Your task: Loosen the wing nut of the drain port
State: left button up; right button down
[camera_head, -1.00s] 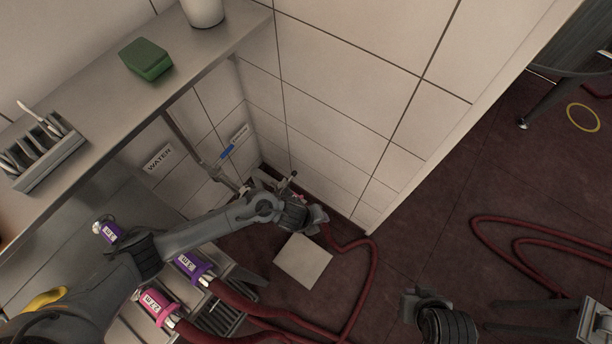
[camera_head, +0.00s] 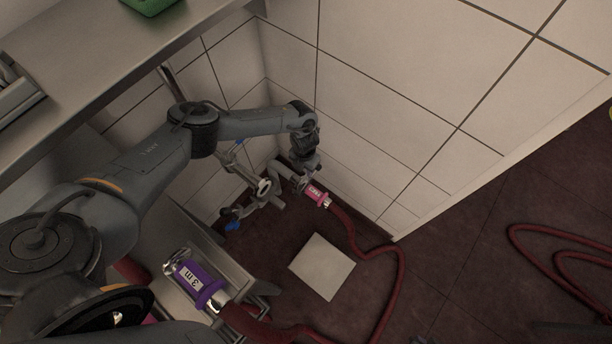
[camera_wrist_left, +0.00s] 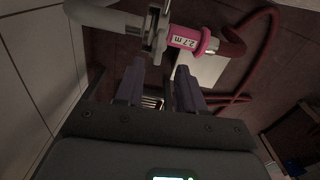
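The drain port is a grey pipe end (camera_wrist_left: 100,17) joined by a metal clamp (camera_wrist_left: 157,30) to a pink-collared hose end marked 2.7 m (camera_wrist_left: 187,40), which also shows in the head view (camera_head: 317,195). I cannot clearly make out the wing nut on the clamp. My left gripper (camera_head: 303,172) is at the port, close to the wall. In the left wrist view its two fingers (camera_wrist_left: 161,68) are apart with a gap between them, and the clamp lies just beyond their tips. I see no contact. My right gripper is not in view.
A second pipe fitting (camera_head: 262,187) with blue handles stands left of the port. A purple hose end marked 3 m (camera_head: 192,281) lies at the lower left. A pale floor square (camera_head: 322,267) and red hose (camera_head: 398,275) are on the floor. The shelf (camera_head: 110,80) overhangs at the upper left.

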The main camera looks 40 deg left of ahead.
aim_at(305, 177)
pick_arm(q)
notch_tip(305, 177, down, 7)
jog(key=b, duration=0.3)
jog(key=shift+f, duration=0.1)
jog(key=shift+c, duration=0.3)
grip_shut()
